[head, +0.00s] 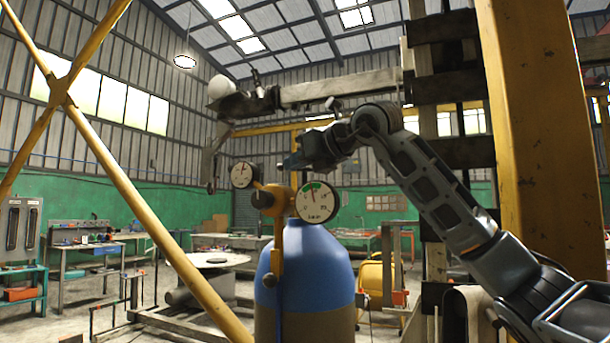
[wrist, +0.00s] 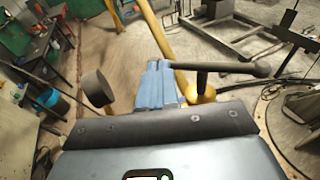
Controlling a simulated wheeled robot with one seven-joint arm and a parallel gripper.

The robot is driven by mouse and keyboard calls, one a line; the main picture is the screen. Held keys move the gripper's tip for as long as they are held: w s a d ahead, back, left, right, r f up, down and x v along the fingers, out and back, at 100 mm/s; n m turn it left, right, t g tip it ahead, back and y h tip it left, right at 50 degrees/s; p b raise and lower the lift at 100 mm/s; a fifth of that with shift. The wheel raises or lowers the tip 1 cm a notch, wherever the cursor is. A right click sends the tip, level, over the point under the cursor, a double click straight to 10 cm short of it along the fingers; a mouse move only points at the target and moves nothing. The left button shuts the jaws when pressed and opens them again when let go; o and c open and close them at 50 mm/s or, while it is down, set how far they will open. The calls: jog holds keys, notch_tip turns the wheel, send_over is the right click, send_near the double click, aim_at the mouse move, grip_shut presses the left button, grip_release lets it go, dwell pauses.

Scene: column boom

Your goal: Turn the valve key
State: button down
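The valve key is a dark bar (wrist: 232,68) on a short upright stem above a yellow valve body (wrist: 202,95) in the wrist view. My gripper (wrist: 157,72) has its blue fingers close together, just left of the bar. The bar's left end meets the right side of the fingers in the picture; I cannot tell if they touch. In the head view my gripper (head: 291,162) is above the yellow valve (head: 274,200) on a blue cylinder (head: 312,262). I cannot make out the key clearly there.
A yellow diagonal brace (head: 150,215) crosses the left, and a thick yellow column (head: 540,130) stands at the right. A pale beam (head: 340,88) hangs above my gripper.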

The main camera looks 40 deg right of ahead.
jog(key=shift+w+a+f+b, duration=0.1)
jog(key=shift+w+a+b, duration=0.05)
jog(key=shift+w+b, duration=0.9)
jog(key=shift+w+a+b, duration=0.1)
jog(key=shift+w+b, duration=0.7)
jog(key=shift+b, duration=0.4)
jog(key=shift+w+d+b, duration=0.1)
jog(key=shift+w+b, duration=0.2)
jog(key=shift+w+d, duration=0.1)
jog(key=shift+w, duration=0.05)
